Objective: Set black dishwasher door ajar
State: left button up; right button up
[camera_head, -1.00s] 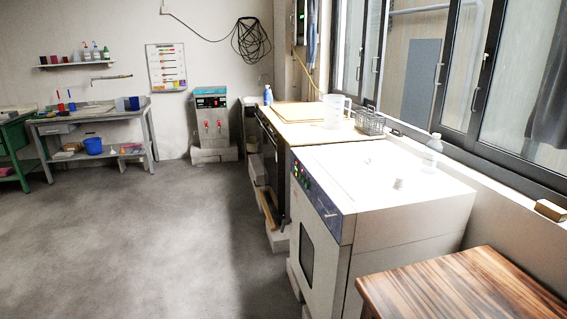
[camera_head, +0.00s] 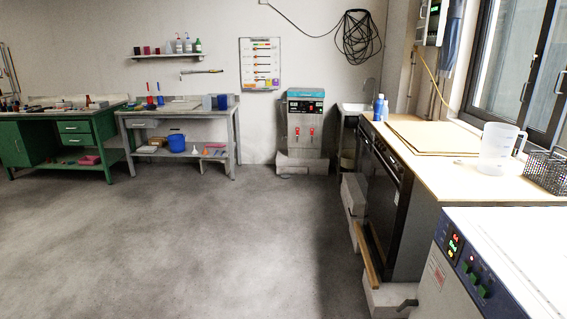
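The black dishwasher (camera_head: 385,195) stands under the wooden counter on the right, seen at a steep angle. Its dark front faces left toward the open floor, and its door looks closed, though the angle makes this hard to judge. A control strip with knobs runs along its top edge. Neither of my grippers shows in the head view.
The white drying oven (camera_head: 480,265) with a blue control panel stands near at right. The counter (camera_head: 440,150) holds a clear jug (camera_head: 497,147) and a wire basket (camera_head: 546,172). Concrete blocks (camera_head: 352,195) and a wooden strip (camera_head: 367,255) edge the dishwasher. The grey floor (camera_head: 200,240) is clear.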

aim_at(389, 190)
jog(key=i+z, duration=0.1)
jog(key=i, duration=0.9)
jog(key=i+j+z, duration=0.15)
jog(key=i, duration=0.85)
